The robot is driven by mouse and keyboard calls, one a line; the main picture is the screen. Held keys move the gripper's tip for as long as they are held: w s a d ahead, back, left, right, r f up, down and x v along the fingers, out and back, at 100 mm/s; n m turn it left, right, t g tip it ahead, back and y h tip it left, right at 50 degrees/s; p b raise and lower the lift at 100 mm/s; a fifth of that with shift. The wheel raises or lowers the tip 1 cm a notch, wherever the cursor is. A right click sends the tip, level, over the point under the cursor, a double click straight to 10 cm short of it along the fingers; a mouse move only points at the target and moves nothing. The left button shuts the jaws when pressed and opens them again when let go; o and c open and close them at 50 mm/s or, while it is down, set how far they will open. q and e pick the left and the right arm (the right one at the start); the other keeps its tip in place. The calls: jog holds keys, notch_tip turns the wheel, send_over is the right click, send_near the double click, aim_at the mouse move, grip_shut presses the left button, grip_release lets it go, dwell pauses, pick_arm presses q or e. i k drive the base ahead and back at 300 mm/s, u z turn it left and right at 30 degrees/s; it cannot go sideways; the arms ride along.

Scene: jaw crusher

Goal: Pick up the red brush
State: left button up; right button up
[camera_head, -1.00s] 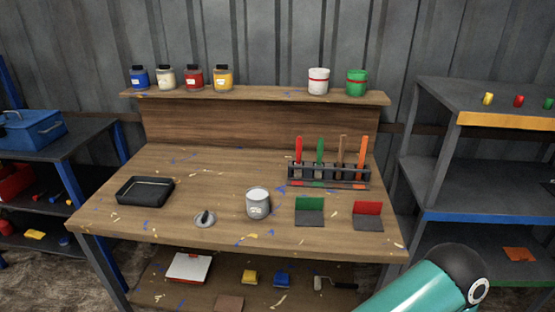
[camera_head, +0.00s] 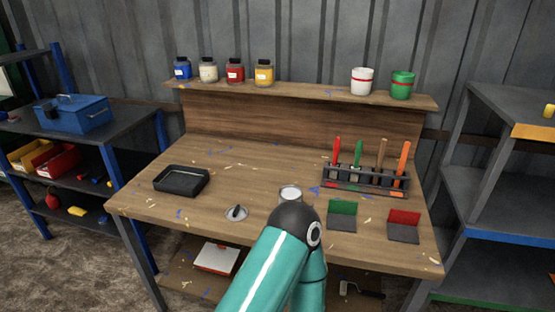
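The red brush (camera_head: 336,150) stands upright with its handle up in the dark brush rack (camera_head: 365,184), at the rack's left end. A green-handled brush (camera_head: 358,153), a brown one (camera_head: 381,154) and an orange one (camera_head: 402,161) stand to its right in the same rack. The rack sits at the right rear of the wooden workbench (camera_head: 230,160). A teal arm link of mine crosses the lower middle of the view and hides part of the bench front. Neither of my grippers shows.
A green holder (camera_head: 342,215) and a red one (camera_head: 403,226) stand in front of the rack. Jars and pots line the upper shelf (camera_head: 300,93). Shelving flanks both sides.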

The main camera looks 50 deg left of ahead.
aim_at(333, 175)
jog(key=u, duration=0.75)
jog(key=k, duration=0.45)
jog(key=u, duration=0.3)
jog(key=i, duration=0.8)
jog(key=z, duration=0.8)
